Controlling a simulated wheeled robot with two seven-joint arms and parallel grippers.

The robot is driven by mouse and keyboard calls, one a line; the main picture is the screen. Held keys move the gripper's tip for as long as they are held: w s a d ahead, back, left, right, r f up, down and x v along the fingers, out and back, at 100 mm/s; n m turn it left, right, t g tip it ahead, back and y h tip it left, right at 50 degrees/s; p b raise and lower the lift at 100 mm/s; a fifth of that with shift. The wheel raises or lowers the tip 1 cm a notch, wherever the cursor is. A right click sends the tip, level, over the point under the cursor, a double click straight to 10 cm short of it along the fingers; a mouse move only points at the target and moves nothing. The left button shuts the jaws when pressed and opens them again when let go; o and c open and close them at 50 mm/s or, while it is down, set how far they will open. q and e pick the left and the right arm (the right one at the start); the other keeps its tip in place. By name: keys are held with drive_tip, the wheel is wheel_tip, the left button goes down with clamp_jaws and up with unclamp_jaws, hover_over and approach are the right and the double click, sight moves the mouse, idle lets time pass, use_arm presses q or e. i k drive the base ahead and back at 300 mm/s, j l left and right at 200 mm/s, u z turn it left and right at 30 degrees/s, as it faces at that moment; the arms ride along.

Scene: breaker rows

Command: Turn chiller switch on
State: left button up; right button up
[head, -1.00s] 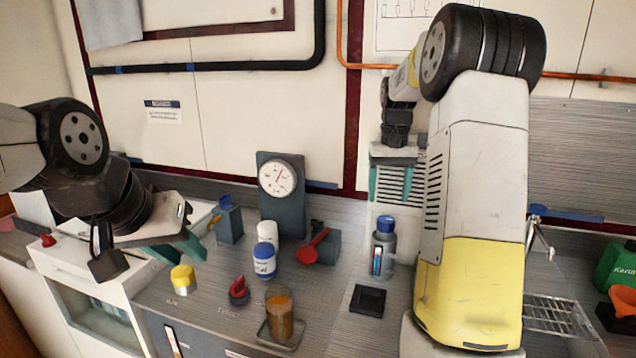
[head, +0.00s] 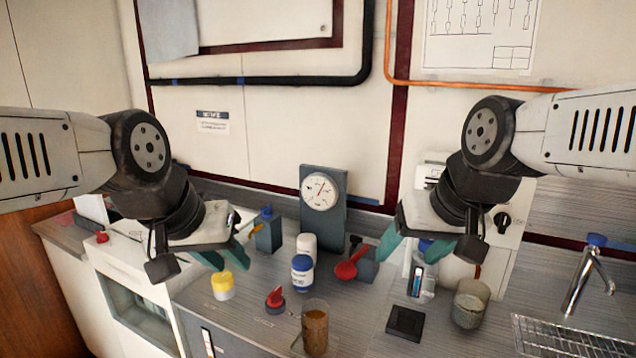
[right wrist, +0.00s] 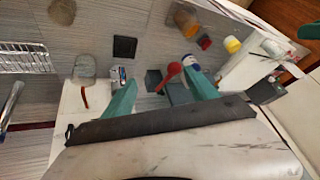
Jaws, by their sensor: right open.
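No label reading "chiller" is legible, so I cannot tell which control is the chiller switch. A white wall panel (head: 510,200) carries a black rotary knob (head: 502,222), beside my right wrist in the head view; the rest of the panel is partly hidden. A red lever (head: 346,269) sits on a grey block, and it shows between my right fingers in the right wrist view (right wrist: 172,72). A red knob (head: 275,297) stands on the counter. My right gripper (head: 432,256) is open and empty above the counter.
A gauge (head: 320,192) stands at the back. White bottles (head: 302,272), a brown-filled jar (head: 315,325), a grey cup (head: 470,303), and a black square pad (head: 405,322) occupy the counter. A tap (head: 585,275) and drying rack (head: 565,340) are at right.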

sight(502, 220)
drive_tip(key=z, duration=1.05)
